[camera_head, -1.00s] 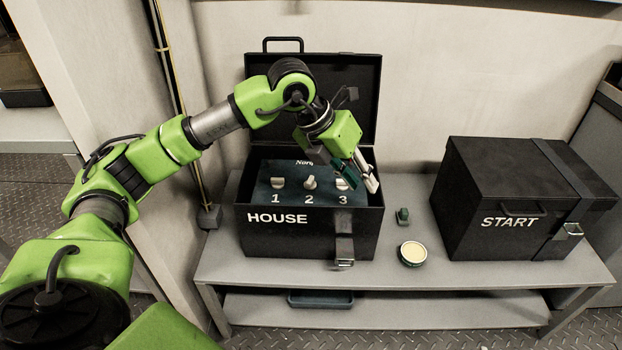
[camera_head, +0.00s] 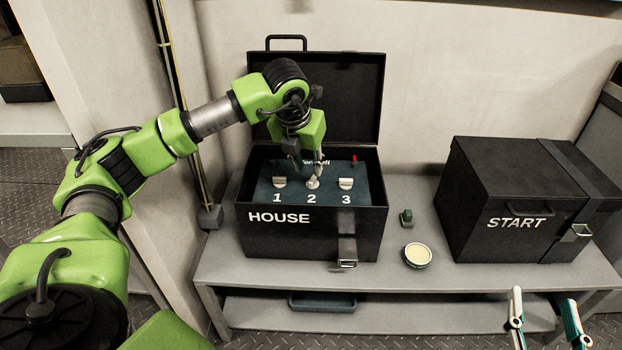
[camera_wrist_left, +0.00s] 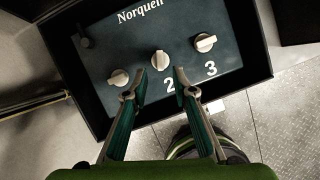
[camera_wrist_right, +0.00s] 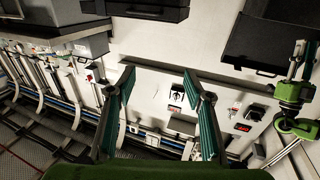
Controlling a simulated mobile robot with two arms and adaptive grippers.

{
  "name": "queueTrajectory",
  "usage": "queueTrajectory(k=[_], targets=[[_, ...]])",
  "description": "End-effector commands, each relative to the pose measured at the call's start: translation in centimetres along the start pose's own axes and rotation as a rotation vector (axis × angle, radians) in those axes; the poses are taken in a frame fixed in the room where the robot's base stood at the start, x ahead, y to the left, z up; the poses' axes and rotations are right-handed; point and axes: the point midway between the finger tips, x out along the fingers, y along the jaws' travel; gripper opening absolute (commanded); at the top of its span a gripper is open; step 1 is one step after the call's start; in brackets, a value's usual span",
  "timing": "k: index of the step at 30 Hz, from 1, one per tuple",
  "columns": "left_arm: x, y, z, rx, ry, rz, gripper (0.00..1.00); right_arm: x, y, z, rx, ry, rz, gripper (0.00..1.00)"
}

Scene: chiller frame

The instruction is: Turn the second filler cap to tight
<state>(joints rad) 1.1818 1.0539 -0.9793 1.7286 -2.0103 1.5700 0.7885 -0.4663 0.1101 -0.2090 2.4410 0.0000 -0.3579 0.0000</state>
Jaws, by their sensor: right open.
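The second filler cap (camera_head: 312,183) is a pale knob above the white "2" on the dark panel (camera_head: 262,190) inside the open HOUSE box (camera_head: 300,238). It sits between cap 1 (camera_head: 279,183) and cap 3 (camera_head: 346,184). In the head view it looks turned at a slant, while its neighbours lie level. My left gripper (camera_head: 308,170) points down just above it. In the left wrist view, the fingers of my left gripper (camera_wrist_left: 160,78) are apart, with cap 2 (camera_wrist_left: 160,60) just beyond the tips; contact cannot be told. My right gripper (camera_head: 543,308) is open and empty at the lower right.
The box's raised lid (camera_head: 350,95) stands behind the panel. A small green block (camera_head: 406,216) and a round pale-topped tin (camera_head: 417,255) are on the grey bench (camera_head: 225,268). The closed START box (camera_head: 500,200) stands at the right. A small red piece (camera_head: 354,158) shows behind cap 3.

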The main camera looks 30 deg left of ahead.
Motion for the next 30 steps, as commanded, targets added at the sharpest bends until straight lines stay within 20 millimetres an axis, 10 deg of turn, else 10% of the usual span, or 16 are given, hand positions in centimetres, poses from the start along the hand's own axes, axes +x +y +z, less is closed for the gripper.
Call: queueTrajectory(k=[12, 24, 27, 30], targets=[[5.0, -0.1, -0.1, 0.000, 0.002, -0.001, 0.25, -0.6, -0.8, -6.3, 0.008, 0.304, -0.016, 0.47], [5.5, 0.0, 0.0, 0.001, 0.000, -0.001, 0.25, -0.8, -0.8, -7.1, 0.009, 0.338, -0.018, 0.47], [5.4, 0.0, 0.0, 0.001, 0.000, -0.001, 0.00, -0.8, -0.8, -7.1, 0.009, 0.338, -0.018, 0.47], [5.4, 0.0, 0.0, 0.001, 0.000, -0.001, 0.00, -0.8, -0.8, -7.0, 0.009, 0.338, -0.018, 0.47]])
